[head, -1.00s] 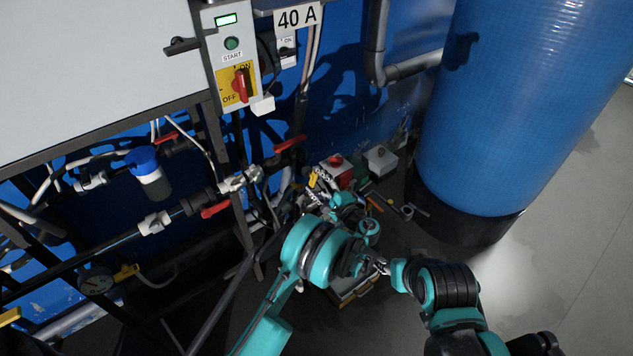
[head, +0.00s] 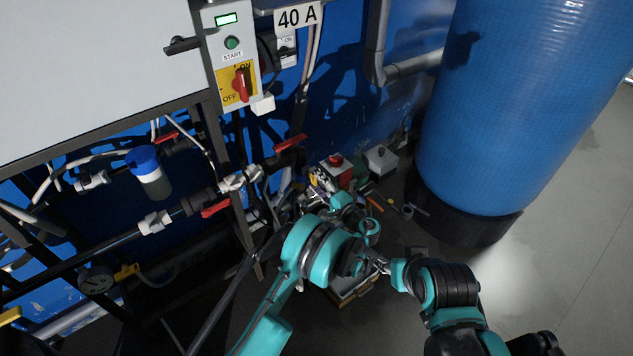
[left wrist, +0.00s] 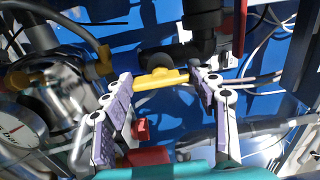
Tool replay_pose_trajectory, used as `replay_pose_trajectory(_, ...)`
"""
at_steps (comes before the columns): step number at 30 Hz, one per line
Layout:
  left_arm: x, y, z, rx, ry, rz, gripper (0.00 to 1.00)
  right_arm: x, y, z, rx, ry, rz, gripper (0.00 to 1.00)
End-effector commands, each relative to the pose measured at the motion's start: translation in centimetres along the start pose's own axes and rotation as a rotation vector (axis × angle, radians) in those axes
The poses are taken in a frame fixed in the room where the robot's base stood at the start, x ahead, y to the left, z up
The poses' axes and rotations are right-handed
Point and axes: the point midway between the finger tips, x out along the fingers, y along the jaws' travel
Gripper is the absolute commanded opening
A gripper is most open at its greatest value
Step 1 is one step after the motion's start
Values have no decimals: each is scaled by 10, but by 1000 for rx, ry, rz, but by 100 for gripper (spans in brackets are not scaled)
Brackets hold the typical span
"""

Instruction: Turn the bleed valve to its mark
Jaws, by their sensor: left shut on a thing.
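The bleed valve's yellow handle (left wrist: 160,77) lies nearly level in the left wrist view, below dark pipework. My left gripper (left wrist: 161,80) has a pale purple finger at each end of the handle and is shut on it. In the head view, my left gripper (head: 322,183) is low by the blue wall, partly hidden by my own arm. Only a small bit of yellow shows beside it there. I cannot make out the mark. Of my right arm, a teal and black part shows at lower right; its gripper's state is unclear.
A pressure gauge (left wrist: 14,135) and a metal body are close left of the fingers. A red lever (left wrist: 240,28) hangs at upper right. A blue tank (head: 500,110) stands at right.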

Motion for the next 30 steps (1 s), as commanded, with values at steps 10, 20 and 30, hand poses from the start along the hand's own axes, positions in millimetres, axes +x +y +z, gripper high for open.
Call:
replay_pose_trajectory(10,0,0,0,-1,-1,1,79,0,0,0,0,0,0,40)
replay_pose_trajectory(20,-8,0,-1,0,2,1,79,0,0,0,0,0,0,40)
replay_pose_trajectory(30,-63,1,0,0,1,1,79,0,0,0,0,0,0,40)
